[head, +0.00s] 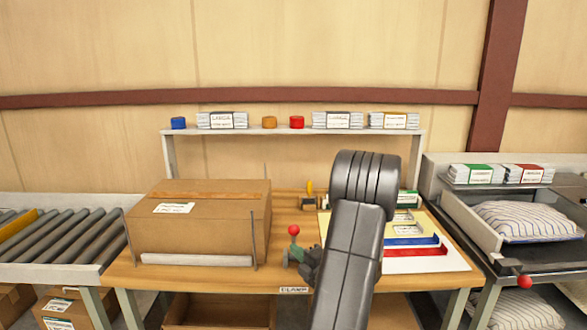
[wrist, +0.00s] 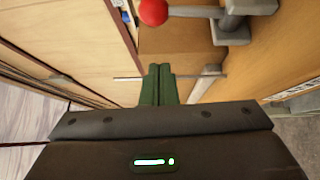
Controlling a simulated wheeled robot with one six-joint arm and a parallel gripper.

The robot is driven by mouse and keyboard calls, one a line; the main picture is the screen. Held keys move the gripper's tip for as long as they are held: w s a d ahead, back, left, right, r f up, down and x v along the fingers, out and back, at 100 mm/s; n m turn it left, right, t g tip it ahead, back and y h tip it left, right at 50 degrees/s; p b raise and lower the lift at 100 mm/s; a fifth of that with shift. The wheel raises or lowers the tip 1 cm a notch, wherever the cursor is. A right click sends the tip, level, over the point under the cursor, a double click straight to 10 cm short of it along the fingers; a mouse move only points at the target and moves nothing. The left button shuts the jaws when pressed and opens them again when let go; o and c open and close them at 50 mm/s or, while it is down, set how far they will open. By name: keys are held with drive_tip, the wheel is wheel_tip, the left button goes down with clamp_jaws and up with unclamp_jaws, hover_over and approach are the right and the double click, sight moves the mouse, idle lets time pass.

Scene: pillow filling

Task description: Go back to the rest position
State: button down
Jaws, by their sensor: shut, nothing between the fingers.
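My gripper (wrist: 159,70) shows in the wrist view with its two green fingers pressed together and nothing between them. In the head view my dark arm reaches up over the workbench (head: 150,278) and bends down. The gripper there (head: 291,258) is small and partly hidden by the arm, low over the bench between the cardboard box (head: 195,228) and the coloured parts. A red ball handle (head: 293,230) shows close to it, and also at the top of the wrist view (wrist: 153,12). I cannot tell whether the gripper touches anything.
A shelf (head: 270,131) with labelled stacks and blue, orange and red rolls stands behind the bench. A white sheet (head: 440,262) with blue and red strips lies at right. A roller conveyor (head: 65,243) is at left; a striped pillow (head: 525,221) lies in the machine at right.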

drive_tip(key=s+f+n+t+y+b, duration=0.1)
drive_tip(key=b, duration=0.4)
drive_tip(key=s+f+n+t+y+b, duration=0.1)
drive_tip(key=f+b, duration=0.1)
drive_tip(key=b, duration=0.3)
drive_tip(key=shift+s+f, duration=0.1)
drive_tip(key=shift+n+b, duration=0.3)
drive_tip(key=shift+b, duration=0.1)
drive_tip(key=shift+s, duration=0.1)
